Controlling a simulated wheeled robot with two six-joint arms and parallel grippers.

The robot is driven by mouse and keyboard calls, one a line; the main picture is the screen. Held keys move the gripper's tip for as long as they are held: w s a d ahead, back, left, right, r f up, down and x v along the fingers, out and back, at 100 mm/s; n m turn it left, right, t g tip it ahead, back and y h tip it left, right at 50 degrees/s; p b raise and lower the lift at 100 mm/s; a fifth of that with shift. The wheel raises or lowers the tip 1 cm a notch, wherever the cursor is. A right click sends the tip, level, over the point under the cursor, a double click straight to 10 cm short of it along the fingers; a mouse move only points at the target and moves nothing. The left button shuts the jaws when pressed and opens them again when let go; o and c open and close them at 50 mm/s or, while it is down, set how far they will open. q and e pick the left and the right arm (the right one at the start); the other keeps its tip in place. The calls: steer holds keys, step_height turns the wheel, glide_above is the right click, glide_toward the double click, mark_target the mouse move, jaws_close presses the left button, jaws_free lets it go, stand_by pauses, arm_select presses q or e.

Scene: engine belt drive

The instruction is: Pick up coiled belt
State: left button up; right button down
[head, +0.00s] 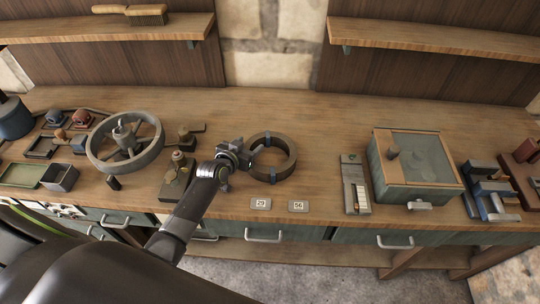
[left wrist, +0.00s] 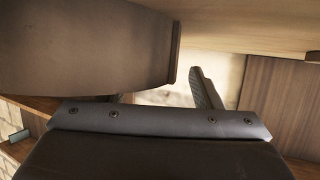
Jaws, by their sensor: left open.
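The coiled belt (head: 287,171) is a dark brown ring with blue ties, lying on the workbench (head: 330,120) near its middle. My left gripper (head: 247,154) is open at the left side of the ring, with its fingertips very close to the rim. In the left wrist view, a large curved brown surface (left wrist: 90,45), apparently the belt close up, fills the upper left. One finger (left wrist: 207,90) shows to the right of it, and the other finger is mostly hidden behind it. I cannot tell whether the fingers touch the belt. My right gripper is not in view.
A spoked handwheel (head: 98,160) and small tools stand left of my left arm. Number tags (head: 260,203) lie at the front edge. A green-grey box (head: 425,185) and a blue vise (head: 490,195) stand at the right. The bench behind the belt is clear.

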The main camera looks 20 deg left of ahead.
arm_select(q)
jaws_close()
stand_by(0.3)
